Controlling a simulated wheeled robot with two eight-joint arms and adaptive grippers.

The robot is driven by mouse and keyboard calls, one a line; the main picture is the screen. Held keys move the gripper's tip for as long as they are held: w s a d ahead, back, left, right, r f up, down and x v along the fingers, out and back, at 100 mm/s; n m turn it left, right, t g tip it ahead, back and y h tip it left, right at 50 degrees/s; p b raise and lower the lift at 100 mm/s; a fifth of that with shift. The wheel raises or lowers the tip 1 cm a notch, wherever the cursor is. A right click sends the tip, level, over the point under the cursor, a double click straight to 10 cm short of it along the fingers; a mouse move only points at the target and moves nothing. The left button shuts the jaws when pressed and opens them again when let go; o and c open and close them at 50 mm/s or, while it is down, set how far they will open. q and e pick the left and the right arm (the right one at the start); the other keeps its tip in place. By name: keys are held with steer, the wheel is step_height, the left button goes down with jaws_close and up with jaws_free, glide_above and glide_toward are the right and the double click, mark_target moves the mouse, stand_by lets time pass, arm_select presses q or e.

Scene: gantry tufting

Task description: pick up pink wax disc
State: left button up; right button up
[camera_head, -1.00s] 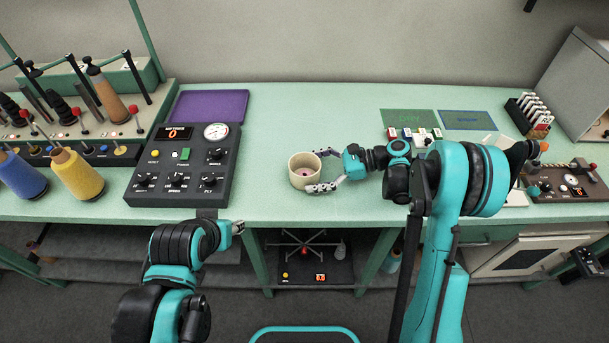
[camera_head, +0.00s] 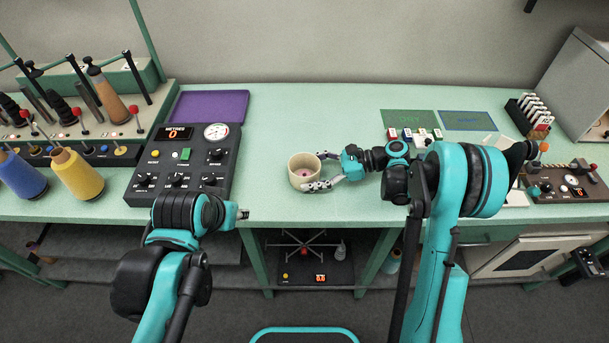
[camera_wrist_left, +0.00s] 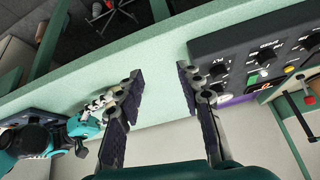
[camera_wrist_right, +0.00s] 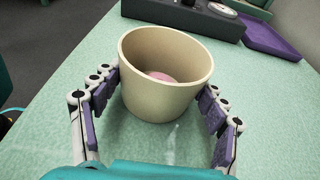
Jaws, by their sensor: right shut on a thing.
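A cream cup (camera_head: 304,172) stands upright on the green bench; it also shows in the right wrist view (camera_wrist_right: 166,98). The pink wax disc (camera_wrist_right: 160,77) lies inside it at the bottom, partly hidden by the near wall, and shows as a small pink spot in the head view (camera_head: 304,172). My right gripper (camera_head: 322,170) comes from the right, shut on the cup, with a finger on either side of its outer wall (camera_wrist_right: 160,90). My left gripper (camera_wrist_left: 160,95) is open and empty, near the bench's front edge beside the control box.
A black control box (camera_head: 183,163) with knobs and a gauge stands left of the cup. A purple tray (camera_head: 210,105) lies behind it. Yellow (camera_head: 78,174) and blue (camera_head: 22,176) thread cones stand far left. The bench (camera_head: 290,120) behind the cup is clear.

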arm_select(q)
steer(key=w+d+r+m+g, duration=0.2)
steer(key=w+d+m, duration=0.1)
steer(key=w+m, duration=0.15)
steer(key=w+d+r+m+g, duration=0.1)
steer(key=w+d+r+m, duration=0.25)
steer(key=w, duration=0.25)
steer(key=m+g+h, duration=0.1)
steer(key=m+g, duration=0.2)
steer(key=m, duration=0.3)
glide_toward(304, 171)
steer(key=f, duration=0.2)
steer(key=d+f, duration=0.1)
steer(key=shift+s+f, duration=0.15)
steer(key=shift+s, duration=0.25)
step_height(304, 171, down, 5)
steer(key=shift+d+f, duration=0.1)
steer(key=shift+c, duration=0.6)
steer(key=c, duration=0.3)
